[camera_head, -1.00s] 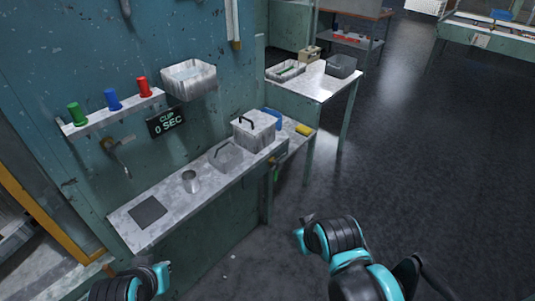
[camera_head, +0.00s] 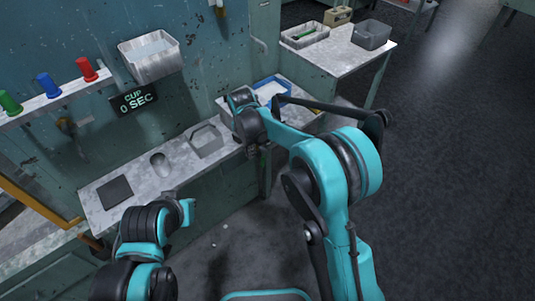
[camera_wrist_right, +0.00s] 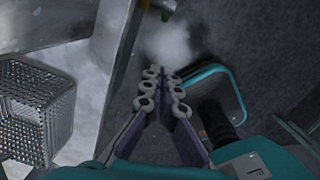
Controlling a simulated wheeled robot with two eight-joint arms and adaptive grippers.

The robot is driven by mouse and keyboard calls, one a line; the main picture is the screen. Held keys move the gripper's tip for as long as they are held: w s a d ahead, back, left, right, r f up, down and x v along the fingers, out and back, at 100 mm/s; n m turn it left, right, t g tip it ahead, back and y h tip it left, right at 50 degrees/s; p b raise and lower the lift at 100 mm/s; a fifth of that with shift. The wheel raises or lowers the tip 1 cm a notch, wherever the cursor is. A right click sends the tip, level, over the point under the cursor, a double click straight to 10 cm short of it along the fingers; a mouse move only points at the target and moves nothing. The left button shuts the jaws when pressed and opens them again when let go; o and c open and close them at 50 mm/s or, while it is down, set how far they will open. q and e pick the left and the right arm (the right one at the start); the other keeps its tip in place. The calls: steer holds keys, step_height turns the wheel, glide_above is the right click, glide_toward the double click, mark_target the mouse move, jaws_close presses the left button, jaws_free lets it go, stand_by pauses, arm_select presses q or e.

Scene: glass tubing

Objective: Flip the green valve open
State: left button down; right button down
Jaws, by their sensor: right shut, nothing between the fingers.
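My right arm reaches over the right end of the wall counter in the head view. Its gripper (camera_head: 254,143) hangs by the counter's front edge, partly hidden by its own links. In the right wrist view the fingers (camera_wrist_right: 163,88) are together with nothing between them. A small green part (camera_head: 264,161), possibly the green valve, shows just below the counter edge beside the gripper. A green-tinted piece also shows at the top of the right wrist view (camera_wrist_right: 165,6), ahead of the fingertips; its handle position cannot be told. My left gripper (camera_head: 176,197) is low by the counter front, its fingers unclear.
The counter (camera_head: 135,172) holds a dark pad (camera_head: 115,191), a metal cup (camera_head: 160,165) and a wire basket (camera_head: 205,139), also left in the right wrist view (camera_wrist_right: 38,112). A blue tray (camera_head: 272,90) lies behind the right arm. A side table (camera_head: 335,55) stands beyond.

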mark_target(262, 163)
steer(key=w+d+f+b, duration=0.1)
steer(key=w+f+b, duration=0.1)
steer(key=f, duration=0.3)
steer(key=w+d+f+b, duration=0.1)
steer(key=w+f+b, duration=0.1)
steer(key=f, duration=0.4)
steer(key=shift+d+b, duration=0.4)
steer(key=shift+b, duration=0.25)
steer(key=shift+w+d+f, duration=0.2)
steer(key=shift+w+d, duration=0.25)
steer(key=shift+d, duration=0.15)
